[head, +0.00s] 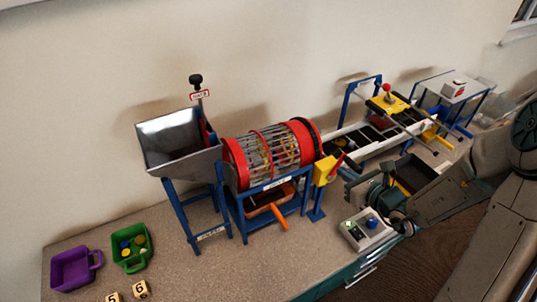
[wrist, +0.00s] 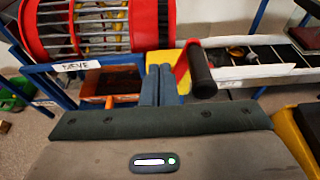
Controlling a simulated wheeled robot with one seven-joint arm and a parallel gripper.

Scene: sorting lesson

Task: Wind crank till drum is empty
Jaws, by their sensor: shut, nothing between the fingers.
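The drum (head: 288,150) is a barred cylinder with red rings, lying in a blue frame. Yellow and other small pieces show between its bars; it also fills the upper left of the wrist view (wrist: 98,30). The crank at its right end has a red arm (head: 338,164) and a black handle; the handle (wrist: 201,72) shows clearly in the wrist view. My gripper (wrist: 162,72) is shut and empty, its fingertips just left of the handle and apart from it in the picture. In the head view my gripper is partly hidden by its own wrist.
A metal hopper (head: 180,147) stands left of the drum. An orange tray (head: 262,206) is under it. A button box (head: 366,230) sits at the bench's front edge. A conveyor (head: 362,143) stands behind right. Green (head: 132,262) and purple (head: 72,270) bins are at left.

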